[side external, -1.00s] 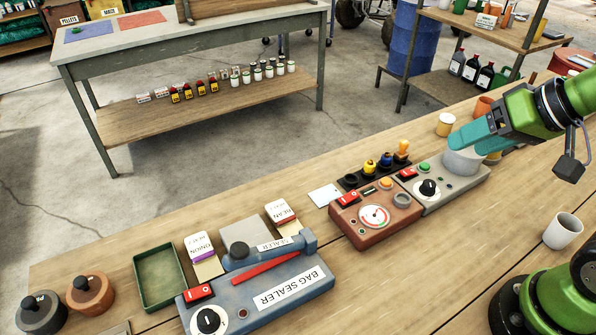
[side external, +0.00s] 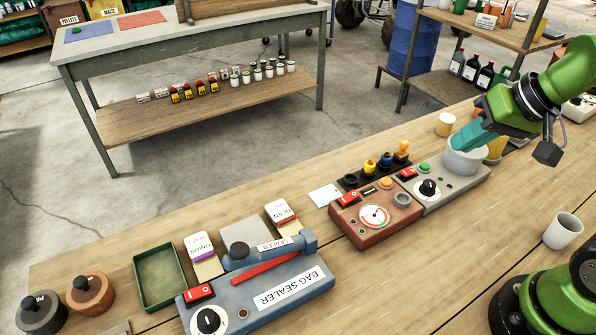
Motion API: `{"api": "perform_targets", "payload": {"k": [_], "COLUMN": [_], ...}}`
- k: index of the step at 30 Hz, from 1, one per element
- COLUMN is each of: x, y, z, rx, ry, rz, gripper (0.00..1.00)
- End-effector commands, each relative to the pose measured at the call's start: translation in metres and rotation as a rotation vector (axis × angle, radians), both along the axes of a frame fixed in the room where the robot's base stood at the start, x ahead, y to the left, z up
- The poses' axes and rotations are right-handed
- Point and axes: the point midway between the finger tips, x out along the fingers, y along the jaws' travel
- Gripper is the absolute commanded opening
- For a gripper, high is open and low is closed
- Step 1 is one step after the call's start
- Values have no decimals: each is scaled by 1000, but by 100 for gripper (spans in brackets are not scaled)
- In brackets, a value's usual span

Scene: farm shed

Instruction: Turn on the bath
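A grey box unit (side external: 453,194) with a round grey pot (side external: 466,160) at its back right end stands on the wooden bench; it is probably the bath. On its top are a red rocker switch (side external: 406,174), a green button (side external: 424,167) and a black dial (side external: 429,188). My gripper (side external: 458,142) with teal fingers is tilted down at the pot's mouth, to the right of the switch and the button. The fingers overlap in this view, so their gap is hidden. I cannot tell whether they touch the pot.
A red-brown gauge unit (side external: 377,218) with its own red switch stands directly left of the grey unit. Behind them is a black rack (side external: 373,168) of stamps. A blue bag sealer (side external: 262,295) is further left. A white cup (side external: 562,231) stands in front, at right.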

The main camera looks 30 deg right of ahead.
Motion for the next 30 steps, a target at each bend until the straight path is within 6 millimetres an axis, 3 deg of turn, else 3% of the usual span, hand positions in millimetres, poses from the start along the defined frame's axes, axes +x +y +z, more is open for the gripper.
{"api": "perform_targets", "payload": {"k": [8,18,23,30], "x": [58,122,141,138], "y": [-33,-77,-86,-83], "z": [-17,-49,-48,-40], "rx": [-33,-47,-53,-61], "ry": [211,420,449,445], "rz": [38,229,359,447], "gripper": [0,0,0,0]}}
